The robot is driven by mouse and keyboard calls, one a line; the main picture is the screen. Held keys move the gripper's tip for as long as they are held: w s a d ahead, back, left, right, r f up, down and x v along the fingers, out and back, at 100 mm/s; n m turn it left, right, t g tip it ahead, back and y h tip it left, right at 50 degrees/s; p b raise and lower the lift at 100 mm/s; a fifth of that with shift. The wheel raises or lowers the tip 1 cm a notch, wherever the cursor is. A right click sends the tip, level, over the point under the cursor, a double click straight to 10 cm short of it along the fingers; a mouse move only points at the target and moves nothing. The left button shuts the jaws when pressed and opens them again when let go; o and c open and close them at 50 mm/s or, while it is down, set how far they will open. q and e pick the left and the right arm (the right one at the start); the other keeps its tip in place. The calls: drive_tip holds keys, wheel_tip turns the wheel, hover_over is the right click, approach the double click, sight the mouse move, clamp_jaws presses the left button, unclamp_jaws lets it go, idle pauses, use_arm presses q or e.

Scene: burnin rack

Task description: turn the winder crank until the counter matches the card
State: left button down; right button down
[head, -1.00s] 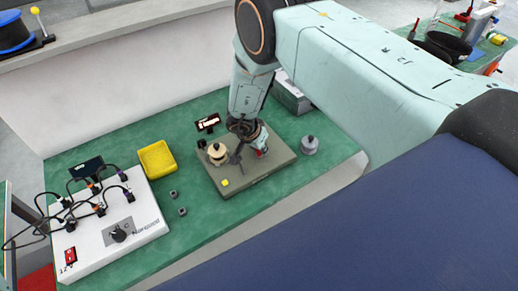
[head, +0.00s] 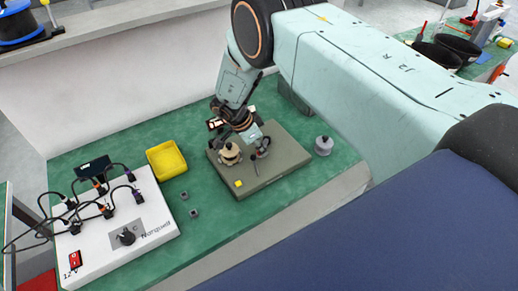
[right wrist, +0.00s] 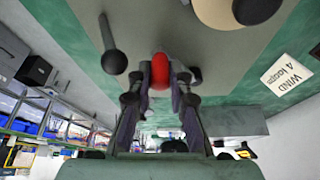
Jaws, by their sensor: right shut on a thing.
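The winder's grey-green base plate (head: 285,172) lies on the green bench, with a cream bobbin (head: 229,157) upright on it. My right gripper (head: 263,150) is over the plate, right of the bobbin. In the right wrist view its fingers (right wrist: 161,88) are shut on a red knob (right wrist: 160,68), which looks like the crank's handle. A dark ball-ended lever (right wrist: 113,60) stands beside it, apart from the fingers. A white card (right wrist: 288,76) reads "WIND 4" plus a blurred word. A small dark box (head: 213,125), perhaps the counter, is partly hidden by my wrist; its reading is unclear.
A yellow tray (head: 166,160), small dark blocks (head: 193,213) and a white cable box (head: 120,240) lie left of the plate. A grey spool (head: 323,146) stands just right of it. The front bench strip is mostly clear.

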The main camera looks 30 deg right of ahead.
idle(0.4)
drive_tip(key=c, duration=1.2)
unclamp_jaws()
drive_tip(key=shift+d, duration=0.15)
drive_tip(key=shift+a+r, duration=0.15)
drive_tip(key=shift+a, duration=0.05)
drive_tip(key=v, duration=1.1)
drive_tip(key=shift+r, duration=0.35)
